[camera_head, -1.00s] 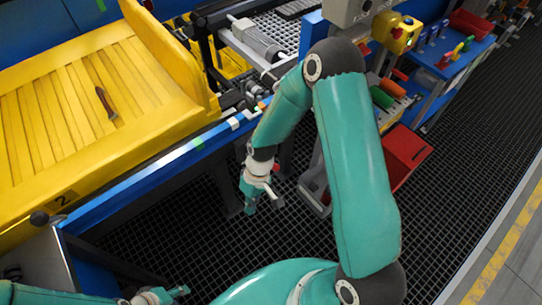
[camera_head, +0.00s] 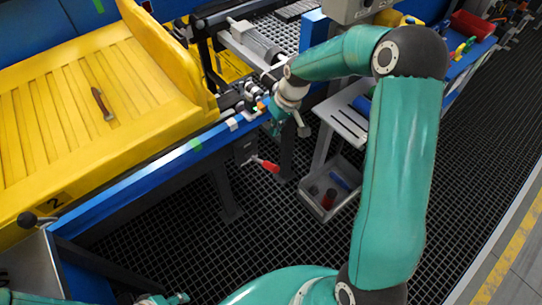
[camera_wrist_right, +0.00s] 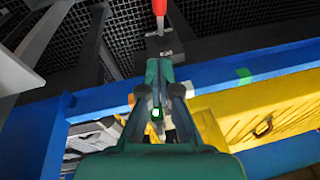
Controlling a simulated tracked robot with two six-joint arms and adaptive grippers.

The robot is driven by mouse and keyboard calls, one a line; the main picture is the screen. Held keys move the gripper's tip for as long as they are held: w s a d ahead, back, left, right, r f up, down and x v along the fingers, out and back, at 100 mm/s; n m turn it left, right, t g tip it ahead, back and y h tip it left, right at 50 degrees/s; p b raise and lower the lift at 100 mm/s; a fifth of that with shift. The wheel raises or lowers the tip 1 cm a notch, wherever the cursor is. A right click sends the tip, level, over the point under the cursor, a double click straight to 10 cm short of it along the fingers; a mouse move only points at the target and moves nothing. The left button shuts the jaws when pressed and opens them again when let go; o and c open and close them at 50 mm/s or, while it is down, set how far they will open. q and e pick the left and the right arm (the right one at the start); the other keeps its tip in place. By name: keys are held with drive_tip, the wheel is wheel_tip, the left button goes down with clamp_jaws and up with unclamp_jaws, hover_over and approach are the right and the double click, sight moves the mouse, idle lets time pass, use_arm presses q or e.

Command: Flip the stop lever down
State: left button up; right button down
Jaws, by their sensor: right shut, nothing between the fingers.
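The stop lever's red handle (camera_head: 264,164) sticks out to the right and slightly down from a dark bracket on the conveyor frame, below the blue rail. In the right wrist view, the red handle (camera_wrist_right: 160,8) is at the top edge, beyond the fingers, with its grey bracket below it in the picture. My right gripper (camera_head: 290,129) is shut and empty, above and to the right of the handle and apart from it. It also shows in the right wrist view (camera_wrist_right: 158,100). My left gripper (camera_head: 176,298) is only partly in view at the bottom edge.
The blue rail (camera_head: 140,186) runs beside the yellow tray (camera_head: 125,147), which holds a brown-handled tool (camera_head: 103,103). The floor before the red handle is free.

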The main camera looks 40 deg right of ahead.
drive_tip(key=p, duration=0.2)
hover_over(267, 162)
drive_tip(key=d, duration=0.2)
drive_tip(key=s+d+x, duration=0.1)
drive_tip(key=s+x, duration=0.1)
drive_tip(key=x, duration=1)
drive_tip(key=shift+s+a, duration=0.2)
drive_tip(key=shift+s, duration=0.25)
drive_tip(key=shift+s+a+f+p, duration=0.15)
drive_tip(key=shift+s+f+p, duration=0.15)
drive_tip(key=shift+f, duration=0.2)
drive_tip(key=shift+a, duration=0.1)
